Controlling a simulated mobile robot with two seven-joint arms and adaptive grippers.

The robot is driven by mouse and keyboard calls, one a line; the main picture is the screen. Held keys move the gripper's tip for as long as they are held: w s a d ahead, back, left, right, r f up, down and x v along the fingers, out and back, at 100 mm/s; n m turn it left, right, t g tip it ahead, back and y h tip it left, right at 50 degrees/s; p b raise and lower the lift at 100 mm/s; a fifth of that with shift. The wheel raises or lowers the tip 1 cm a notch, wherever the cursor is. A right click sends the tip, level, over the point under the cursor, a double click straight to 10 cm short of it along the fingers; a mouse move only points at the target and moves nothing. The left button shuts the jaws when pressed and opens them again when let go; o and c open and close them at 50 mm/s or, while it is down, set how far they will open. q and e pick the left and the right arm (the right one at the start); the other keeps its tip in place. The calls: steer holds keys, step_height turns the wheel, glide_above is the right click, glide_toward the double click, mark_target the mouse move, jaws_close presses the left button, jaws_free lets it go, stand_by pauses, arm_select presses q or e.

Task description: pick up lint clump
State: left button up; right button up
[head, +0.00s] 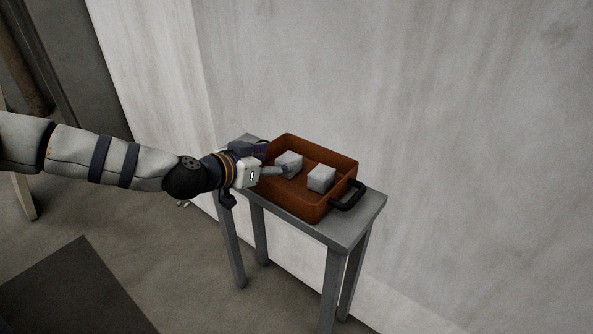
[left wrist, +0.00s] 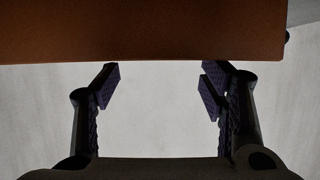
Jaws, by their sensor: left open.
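Two pale grey blocky lumps sit in an orange-brown tray (head: 335,158) in the head view, one at the left (head: 289,162) and one at the right (head: 321,178). Either could be the lint clump; I cannot tell which. My left gripper (head: 275,159) reaches over the tray's left side, its fingers close to the left lump. In the left wrist view the fingers (left wrist: 162,88) are spread apart with only pale background between them. The tray (left wrist: 140,30) fills the top of that view, and no lump shows there. My right gripper is not in view.
The tray has a black handle (head: 348,195) at its right end and stands on a narrow grey table (head: 372,211). A pale wall (head: 450,130) rises behind the table. Open floor (head: 180,260) lies to the left and front.

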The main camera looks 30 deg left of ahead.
mark_target(289, 156)
arm_select(q)
steer(key=b+x, duration=0.1)
steer(key=x, duration=0.2)
steer(key=b+x, duration=0.1)
steer(key=x, duration=0.3)
steer(key=shift+s+a+f+b, duration=0.2)
steer(key=shift+a+f+b, duration=0.05)
steer(key=shift+f+b, duration=0.1)
steer(key=shift+w, duration=0.35)
steer(key=shift+r, duration=0.15)
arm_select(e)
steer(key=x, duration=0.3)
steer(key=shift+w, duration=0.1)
arm_select(q)
steer(key=c, duration=1)
